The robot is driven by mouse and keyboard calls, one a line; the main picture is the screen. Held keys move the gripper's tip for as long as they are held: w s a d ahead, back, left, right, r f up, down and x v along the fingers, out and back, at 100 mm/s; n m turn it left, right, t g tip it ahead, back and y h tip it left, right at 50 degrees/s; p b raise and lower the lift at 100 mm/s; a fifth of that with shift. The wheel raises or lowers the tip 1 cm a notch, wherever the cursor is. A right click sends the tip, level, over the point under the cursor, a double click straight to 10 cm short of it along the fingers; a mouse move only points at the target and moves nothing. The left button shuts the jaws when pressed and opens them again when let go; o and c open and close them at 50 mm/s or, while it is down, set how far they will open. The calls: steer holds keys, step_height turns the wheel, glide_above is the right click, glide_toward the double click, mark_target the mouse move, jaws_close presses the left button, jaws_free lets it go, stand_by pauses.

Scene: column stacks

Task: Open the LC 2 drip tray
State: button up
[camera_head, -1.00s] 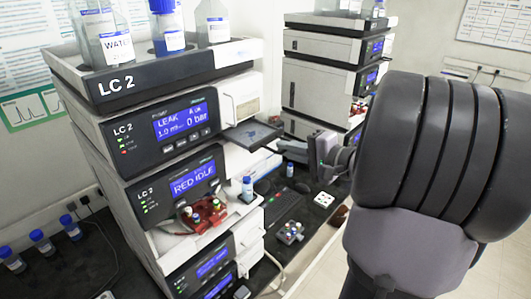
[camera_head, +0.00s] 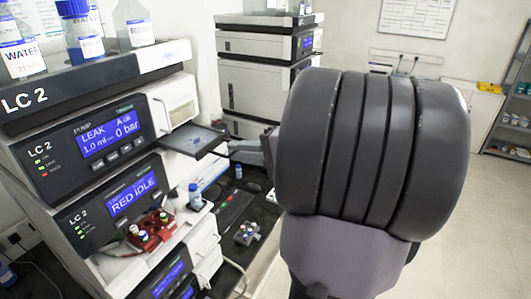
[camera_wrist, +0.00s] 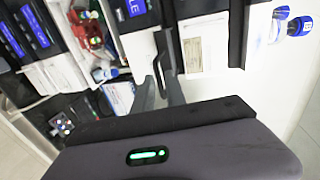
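In the wrist view my gripper's fingers (camera_wrist: 160,92) reach up to a dark handle-like edge (camera_wrist: 161,60) on the white front. Whether they touch or grip it is not clear.
Bottles (camera_head: 83,30) stand in the top tray of the LC 2 stack. Another instrument stack (camera_head: 250,90) stands behind. Open floor lies to the right.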

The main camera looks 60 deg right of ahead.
steer(key=b+v, duration=0.1)
steer(key=v, duration=1.5)
steer(key=shift+a+b, duration=0.15)
steer(key=shift+b, duration=0.25)
